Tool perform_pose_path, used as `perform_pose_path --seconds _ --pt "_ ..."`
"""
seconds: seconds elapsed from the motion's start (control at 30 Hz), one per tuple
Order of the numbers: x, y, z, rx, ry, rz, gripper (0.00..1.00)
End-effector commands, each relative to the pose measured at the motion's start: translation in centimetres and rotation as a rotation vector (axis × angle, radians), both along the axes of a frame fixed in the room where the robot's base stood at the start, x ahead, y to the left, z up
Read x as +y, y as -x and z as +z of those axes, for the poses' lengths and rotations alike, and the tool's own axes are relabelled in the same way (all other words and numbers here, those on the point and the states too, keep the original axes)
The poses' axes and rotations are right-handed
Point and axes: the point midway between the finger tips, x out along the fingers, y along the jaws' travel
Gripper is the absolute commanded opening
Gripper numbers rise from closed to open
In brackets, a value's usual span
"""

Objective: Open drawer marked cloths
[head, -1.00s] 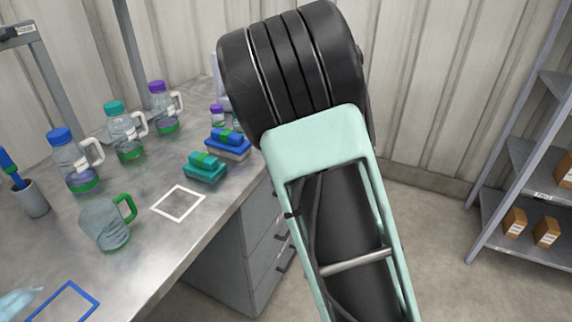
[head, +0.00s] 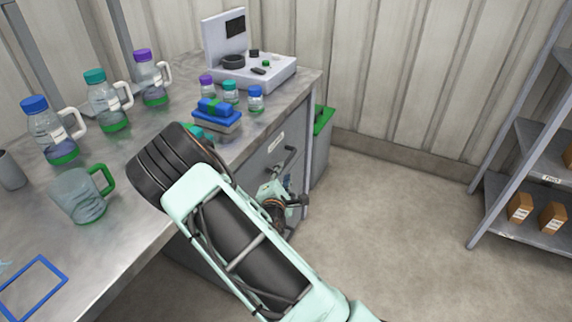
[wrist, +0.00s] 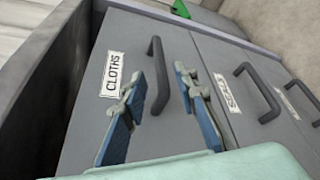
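The drawer marked CLOTHS (wrist: 88,128) is a grey front with a white label (wrist: 116,73) and a dark bar handle (wrist: 158,76). It is the top drawer under the bench and looks closed, flush with its neighbour. In the head view its front (head: 258,165) is partly hidden by my arm. My gripper (wrist: 162,82) is open, its blue-padded fingers on either side of the handle. The handle lies between them with gaps, and I cannot tell any contact. In the head view my gripper (head: 286,188) is at the drawer front, small and partly hidden.
Two more labelled drawers (wrist: 222,70) have similar handles. The metal bench (head: 150,215) holds jugs, small bottles, stacked cloth-like bundles and a white scale-like device (head: 262,72). A green-lidded bin (head: 322,135) stands beyond the drawers. Shelves (head: 520,190) stand at right; the floor between is clear.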

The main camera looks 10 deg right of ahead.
Motion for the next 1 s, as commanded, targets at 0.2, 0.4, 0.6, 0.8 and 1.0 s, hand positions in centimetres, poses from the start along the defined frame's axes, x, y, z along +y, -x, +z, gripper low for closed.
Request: perform_pose_path --seconds 0.2,0.4,0.6,0.8,1.0 --pt "-1.4 -4.1 -1.1 -0.002 -0.003 -0.003 0.27" --pt "-2.0 -6.5 -1.6 -0.001 -0.004 -0.002 0.27" --pt "-2.2 -7.3 -1.7 0.000 -0.003 -0.001 0.27" --pt "-2.2 -7.3 -1.7 0.000 -0.002 -0.001 0.27" --pt "-2.2 -7.3 -1.6 0.000 -0.003 -0.001 0.07"
